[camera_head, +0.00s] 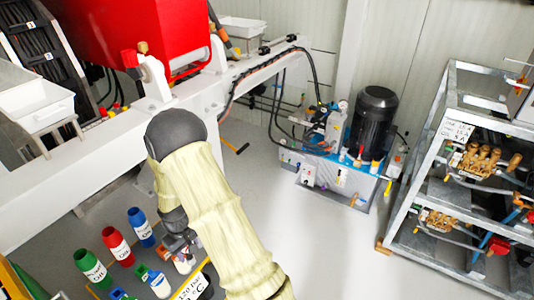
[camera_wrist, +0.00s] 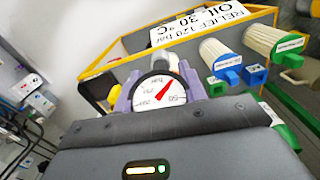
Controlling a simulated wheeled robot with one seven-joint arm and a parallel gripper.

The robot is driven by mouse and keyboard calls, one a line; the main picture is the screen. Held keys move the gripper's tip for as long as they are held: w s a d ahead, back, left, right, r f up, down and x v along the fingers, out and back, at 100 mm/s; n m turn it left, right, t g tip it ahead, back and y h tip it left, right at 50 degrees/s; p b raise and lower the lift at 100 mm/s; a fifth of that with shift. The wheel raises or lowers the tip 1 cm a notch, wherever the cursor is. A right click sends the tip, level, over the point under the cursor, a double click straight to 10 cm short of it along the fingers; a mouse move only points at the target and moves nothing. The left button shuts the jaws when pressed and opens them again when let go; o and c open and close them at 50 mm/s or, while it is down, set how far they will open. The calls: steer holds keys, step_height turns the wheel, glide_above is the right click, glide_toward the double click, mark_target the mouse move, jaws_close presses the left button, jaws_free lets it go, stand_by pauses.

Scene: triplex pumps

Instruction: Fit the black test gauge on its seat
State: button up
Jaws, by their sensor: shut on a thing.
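In the wrist view my gripper (camera_wrist: 158,86) has its two lavender fingers shut on a round gauge (camera_wrist: 157,98). The gauge has a white dial with a red needle and a dark rim. Its stem side is hidden behind the dial. In the head view my gripper (camera_head: 180,246) is low, near the bottles, and partly hidden by my arm; the gauge cannot be made out there. I cannot pick out the gauge's seat in either view.
Green, red and blue oil bottles (camera_head: 117,245) stand nearby. A blue pump unit (camera_head: 330,175) and a metal rack (camera_head: 425,150) stand farther off, with open floor between.

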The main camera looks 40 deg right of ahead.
steer(key=s+f+m+p, duration=0.1)
steer(key=s+f+p, duration=0.1)
steer(key=f, duration=0.4)
steer(key=s+f+m+p, duration=0.1)
steer(key=s+f+p, duration=0.2)
steer(key=f+p, duration=0.2)
step_height(320, 180, down, 2)
steer(key=shift+f, duration=0.2)
steer(key=shift+d, duration=0.15)
